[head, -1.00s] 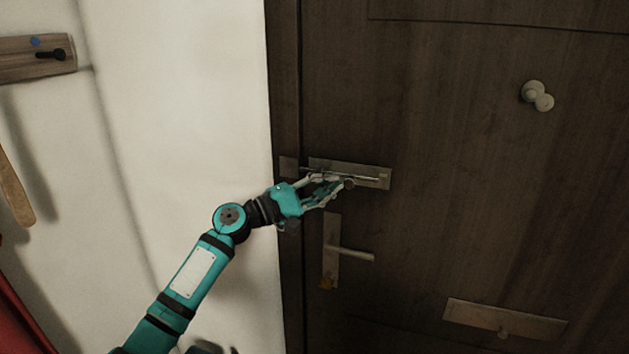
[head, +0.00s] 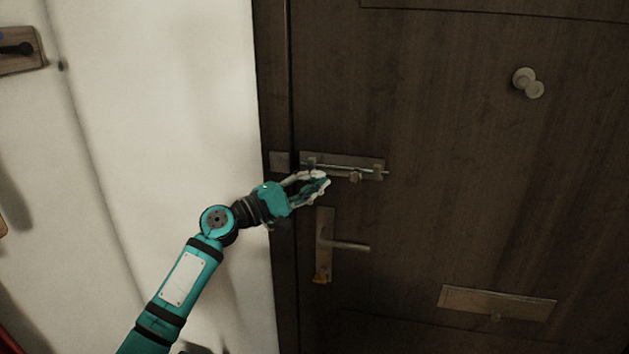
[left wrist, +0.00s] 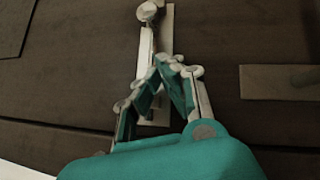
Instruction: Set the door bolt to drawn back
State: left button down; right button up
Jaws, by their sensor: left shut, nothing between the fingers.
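The door bolt (head: 340,165) is a metal plate with a thin sliding rod and a small knob (head: 355,176), fixed on the dark door. The knob sits towards the plate's right end, and the rod's tip sticks out past that end. The square keeper (head: 279,161) is on the frame to the left; I see no rod crossing to it. My left gripper (head: 324,180) is shut and empty in front of the plate, left of the knob and apart from it. In the left wrist view the knob (left wrist: 149,12) shows beyond the shut fingertips (left wrist: 172,64). My right gripper is out of view.
A door handle (head: 348,246) on an upright plate is just below the bolt. A letter plate (head: 497,303) is lower right and a round knob (head: 527,82) upper right. The white wall (head: 170,90) borders the door frame on the left.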

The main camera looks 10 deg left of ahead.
pick_arm(q)
jog(key=b+v, duration=0.3)
jog(key=v, duration=0.7)
jog(key=shift+b, duration=0.3)
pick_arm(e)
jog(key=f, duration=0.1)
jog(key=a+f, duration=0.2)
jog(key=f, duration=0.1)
